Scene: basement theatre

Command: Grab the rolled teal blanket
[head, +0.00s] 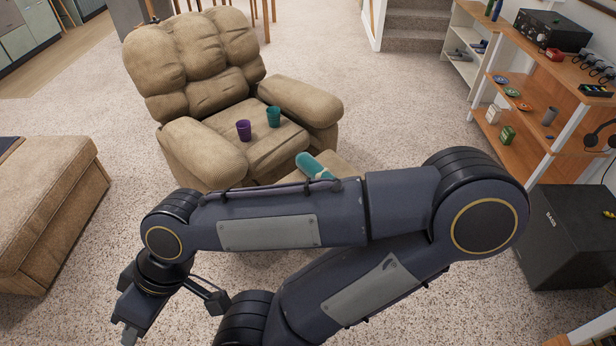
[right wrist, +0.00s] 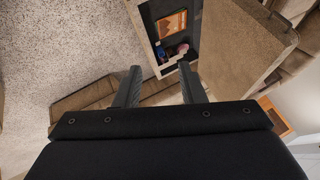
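The rolled teal blanket (head: 316,165) lies on the footrest of the tan recliner, with a pale band around it. It shows in the head view only, and my forearm hides its near part. My right arm crosses the middle of the head view and bends down to the lower left, where the hand is partly cut off by the frame. In the right wrist view the fingers of my right gripper (right wrist: 161,74) are spread apart with nothing between them. My left gripper is in neither view.
The recliner (head: 185,65) holds a purple cup (head: 243,131) and a teal cup (head: 273,117). A tan ottoman (head: 50,215) stands at left. A shelf (head: 545,95) and black speaker box (head: 570,240) stand at right. The right wrist view shows an open storage compartment (right wrist: 143,38).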

